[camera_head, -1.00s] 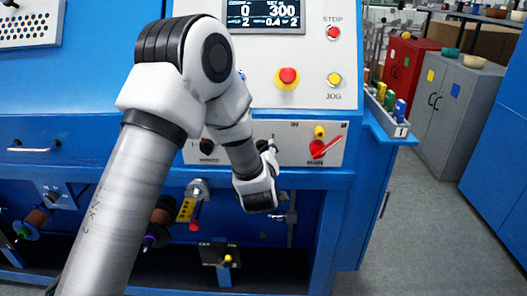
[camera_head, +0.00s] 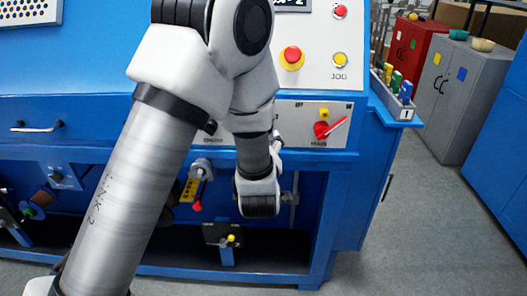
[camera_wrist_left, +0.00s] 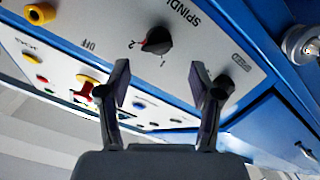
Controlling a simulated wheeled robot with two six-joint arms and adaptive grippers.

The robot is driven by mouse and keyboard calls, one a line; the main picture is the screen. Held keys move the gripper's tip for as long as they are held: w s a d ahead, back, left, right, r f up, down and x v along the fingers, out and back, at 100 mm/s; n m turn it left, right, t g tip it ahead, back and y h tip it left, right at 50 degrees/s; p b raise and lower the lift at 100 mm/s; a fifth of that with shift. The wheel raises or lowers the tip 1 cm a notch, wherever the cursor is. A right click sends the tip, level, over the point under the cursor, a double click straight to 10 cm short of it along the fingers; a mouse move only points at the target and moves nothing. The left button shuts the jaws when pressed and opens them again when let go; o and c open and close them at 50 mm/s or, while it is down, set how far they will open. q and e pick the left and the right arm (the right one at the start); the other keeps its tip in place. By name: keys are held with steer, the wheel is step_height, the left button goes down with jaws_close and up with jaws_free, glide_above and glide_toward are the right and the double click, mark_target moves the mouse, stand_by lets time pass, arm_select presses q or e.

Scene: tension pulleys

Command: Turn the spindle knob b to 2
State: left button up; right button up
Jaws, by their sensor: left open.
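The spindle knob b (camera_wrist_left: 157,40) is a round black knob with a red pointer mark on a light panel, under the partly visible word "SPINDL", in the left wrist view. The red mark is on the knob's left side, facing a printed 2. My left gripper (camera_wrist_left: 160,70) is open and empty, its two fingers below the knob in that picture and apart from it. In the head view my left arm hides the knob and most of that gripper. My right gripper is not in view.
The blue machine's panel holds a red main switch (camera_head: 322,130), a red stop button (camera_head: 291,55) and a yellow jog button (camera_head: 340,59). A lever with a red tip (camera_head: 198,205) hangs below. Grey and red cabinets stand right, across open floor (camera_head: 420,220).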

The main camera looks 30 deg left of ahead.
arm_select(q)
steer(key=v, duration=0.4)
steer(key=shift+s+d, duration=0.1)
steer(key=shift+s, duration=0.2)
steer(key=s+f+m+g+h+p, duration=0.1)
steer(key=s+f+g+h+p, duration=0.2)
steer(key=f, duration=0.7)
steer(key=s+f+m+g+p, duration=0.25)
steer(key=s+f, duration=0.35)
steer(key=f, duration=0.3)
steer(key=s+d+f+m+g+h, duration=0.2)
steer(key=s+f+m+g, duration=0.1)
steer(key=s, duration=0.3)
steer(key=s+d+f+m+g+h+p, duration=0.1)
steer(key=s+d+f+m+g+h, duration=0.1)
steer(key=s+f, duration=0.3)
steer(key=s+d+f+m+g+h, duration=0.2)
steer(key=s+d+f+m+g, duration=0.1)
steer(key=s, duration=0.3)
steer(key=shift+s+d+f+m+g+p, duration=0.3)
steer(key=shift+s+d+f+m+g, duration=0.1)
steer(key=shift+f+m, duration=0.15)
